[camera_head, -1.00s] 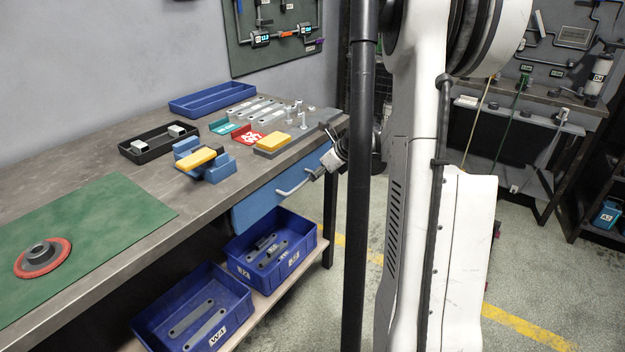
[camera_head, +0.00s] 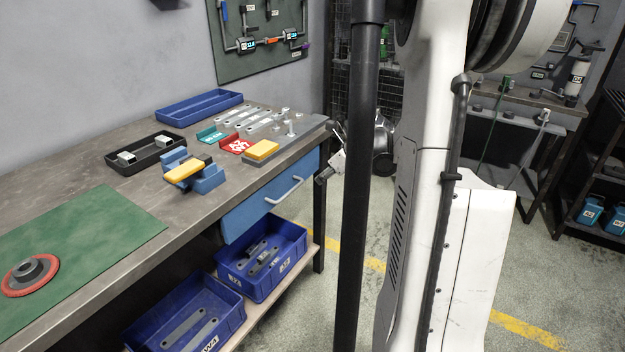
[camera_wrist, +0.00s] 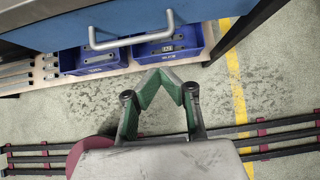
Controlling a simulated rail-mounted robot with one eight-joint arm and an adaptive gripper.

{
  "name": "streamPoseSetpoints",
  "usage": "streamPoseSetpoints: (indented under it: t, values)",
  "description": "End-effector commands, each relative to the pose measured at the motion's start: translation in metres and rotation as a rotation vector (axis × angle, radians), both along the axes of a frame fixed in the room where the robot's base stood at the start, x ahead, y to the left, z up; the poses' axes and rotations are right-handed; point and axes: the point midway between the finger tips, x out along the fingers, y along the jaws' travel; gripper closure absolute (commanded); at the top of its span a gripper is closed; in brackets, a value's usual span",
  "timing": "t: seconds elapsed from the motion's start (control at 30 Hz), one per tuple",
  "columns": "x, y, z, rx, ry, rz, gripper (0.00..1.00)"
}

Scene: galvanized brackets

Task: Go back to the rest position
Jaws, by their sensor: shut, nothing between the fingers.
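My gripper (camera_wrist: 160,78) shows in the wrist view, its green-padded fingers meeting at the tips with nothing between them. It points toward the lower shelf and the floor in front of the workbench, apart from the bench. In the head view my gripper (camera_head: 330,168) is small, just right of the workbench (camera_head: 125,200) corner and partly hidden behind my black column. The blue drawer (camera_head: 270,190) looks shut, and its handle (camera_wrist: 130,42) also shows in the wrist view, above and left of the fingertips.
Blue bins (camera_head: 296,232) with grey brackets stand on the lower shelf. The bench top holds a black tray (camera_head: 112,158), a blue tray (camera_head: 175,116), a yellow-topped blue fixture (camera_head: 209,184) and a green mat (camera_head: 120,222). Open floor lies right of the bench, with a yellow line (camera_head: 520,328).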

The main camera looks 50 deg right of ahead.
Motion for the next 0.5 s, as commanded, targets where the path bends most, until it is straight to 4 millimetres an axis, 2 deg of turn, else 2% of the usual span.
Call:
streamPoseSetpoints:
  t: [0.03, 0.2, 0.5]
  values:
    - [-0.007, -0.002, 0.011, 0.000, 0.000, -0.004, 1.00]
    - [-0.025, -0.005, 0.033, 0.000, 0.000, -0.003, 1.00]
    - [-0.037, -0.007, 0.047, -0.001, 0.000, -0.001, 1.00]
